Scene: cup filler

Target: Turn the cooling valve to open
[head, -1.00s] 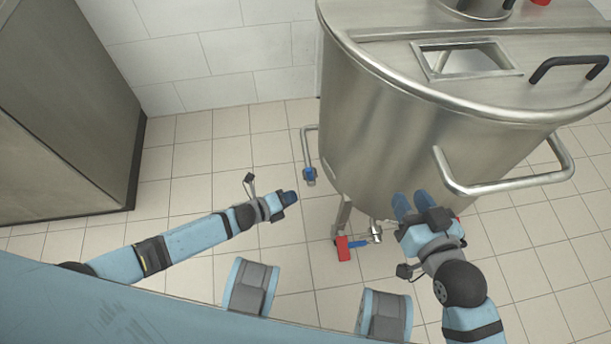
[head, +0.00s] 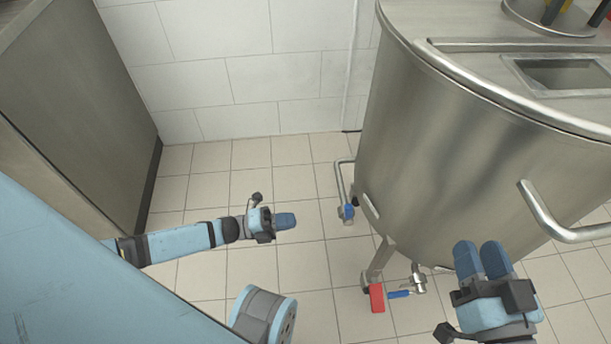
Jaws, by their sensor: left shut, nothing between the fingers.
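A small blue-handled valve (head: 346,212) sits on the thin bent pipe (head: 340,178) at the left side of the steel tank (head: 450,130). A second blue handle (head: 398,294) lies on the fitting under the tank, beside a red block (head: 376,298). I cannot tell from labels which one is the cooling valve. My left gripper (head: 292,220) is shut and empty, to the left of the pipe valve, pointing right and apart from it. My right gripper (head: 480,250) is in front of the tank's lower wall; its two blue fingers lie side by side, their gap unclear.
The tank has a bent side handle (head: 545,215) at the right, above my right gripper. A tall steel cabinet (head: 80,100) stands at the left. The tank leg (head: 380,258) stands below the pipe valve.

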